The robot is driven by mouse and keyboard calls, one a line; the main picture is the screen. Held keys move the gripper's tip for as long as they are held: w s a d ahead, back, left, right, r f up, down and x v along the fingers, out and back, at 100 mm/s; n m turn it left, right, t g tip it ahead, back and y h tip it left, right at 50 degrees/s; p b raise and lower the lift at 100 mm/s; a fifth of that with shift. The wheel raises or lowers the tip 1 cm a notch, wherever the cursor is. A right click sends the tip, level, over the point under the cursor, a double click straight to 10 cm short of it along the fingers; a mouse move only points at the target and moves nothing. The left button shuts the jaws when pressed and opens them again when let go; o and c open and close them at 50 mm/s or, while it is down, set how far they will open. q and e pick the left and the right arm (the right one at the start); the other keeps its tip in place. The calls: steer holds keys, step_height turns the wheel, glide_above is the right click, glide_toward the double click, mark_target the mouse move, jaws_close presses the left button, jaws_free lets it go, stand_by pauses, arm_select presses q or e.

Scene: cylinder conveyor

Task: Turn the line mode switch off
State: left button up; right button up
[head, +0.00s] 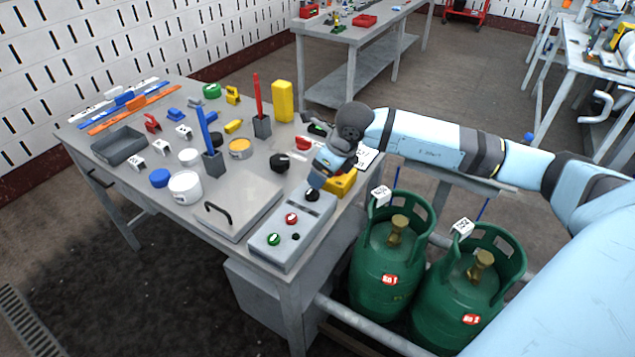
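A grey control box (277,258) lies along the near right edge of the workbench. On it are a green button (274,239), a red button (291,218), a small black knob (296,237) and a larger black knob (311,195) at the far end. No label is readable, so I cannot tell which one is the line mode switch. My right gripper (318,183) points down over the far end of the box, right by the larger black knob. Its fingers are too small and hidden to tell whether they are open or touching the knob. My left gripper is out of view.
The workbench (150,215) holds many small parts, a grey tray (119,146), a white tub (185,187) and a grey lidded box with a black handle (238,208). A yellow block (341,183) is beside my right gripper. Two green gas cylinders (392,262) (468,289) stand below my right arm.

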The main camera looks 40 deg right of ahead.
steer(key=v, duration=0.5)
steer(key=shift+r, duration=0.25)
